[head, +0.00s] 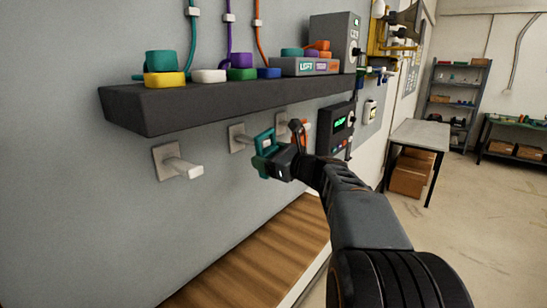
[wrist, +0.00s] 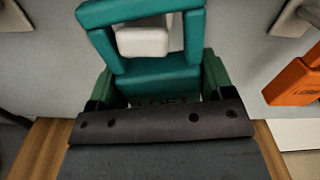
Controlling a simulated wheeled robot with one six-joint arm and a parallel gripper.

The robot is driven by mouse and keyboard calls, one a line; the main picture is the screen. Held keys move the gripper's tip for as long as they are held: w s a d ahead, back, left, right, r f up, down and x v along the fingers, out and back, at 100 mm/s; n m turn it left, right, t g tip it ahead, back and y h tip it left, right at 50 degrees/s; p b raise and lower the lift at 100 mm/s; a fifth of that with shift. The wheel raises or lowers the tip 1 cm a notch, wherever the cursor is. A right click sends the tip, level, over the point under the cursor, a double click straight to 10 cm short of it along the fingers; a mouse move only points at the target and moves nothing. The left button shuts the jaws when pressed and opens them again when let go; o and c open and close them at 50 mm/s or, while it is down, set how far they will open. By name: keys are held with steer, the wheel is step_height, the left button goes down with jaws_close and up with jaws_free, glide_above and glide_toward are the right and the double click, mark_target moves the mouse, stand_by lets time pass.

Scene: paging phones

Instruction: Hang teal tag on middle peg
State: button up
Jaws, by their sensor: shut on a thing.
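The teal tag (head: 266,141) is a square loop with a solid lower part, held upright in my gripper (head: 272,163). In the wrist view, the green fingers of my gripper (wrist: 160,88) close on both sides of the lower part of the teal tag (wrist: 158,76). The white end of the middle peg (wrist: 142,41) shows inside the tag's opening, near its top bar. I cannot tell whether the peg passes through the loop or stands behind it. In the head view, the middle peg (head: 239,139) shows just left of the tag.
The left peg (head: 180,166) is bare. An orange tag (head: 299,134) is at the right peg (head: 281,122), close right of my gripper; it also shows in the wrist view (wrist: 296,82). A dark shelf (head: 200,101) with colored blocks overhangs the pegs. A wooden surface (head: 245,255) lies below.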

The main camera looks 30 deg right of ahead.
steer(key=shift+w+a, duration=0.3)
steer(key=shift+w, duration=0.2)
steer(key=shift+w+a+f+b, duration=0.25)
steer(key=shift+w+f+b, duration=0.2)
steer(key=shift+w, duration=0.2)
steer(key=o, duration=1)
steer(key=shift+f, duration=0.1)
steer(key=b+v, duration=0.3)
steer(key=v, duration=1)
steer(key=shift+s, duration=0.4)
steer(key=shift+d, duration=0.1)
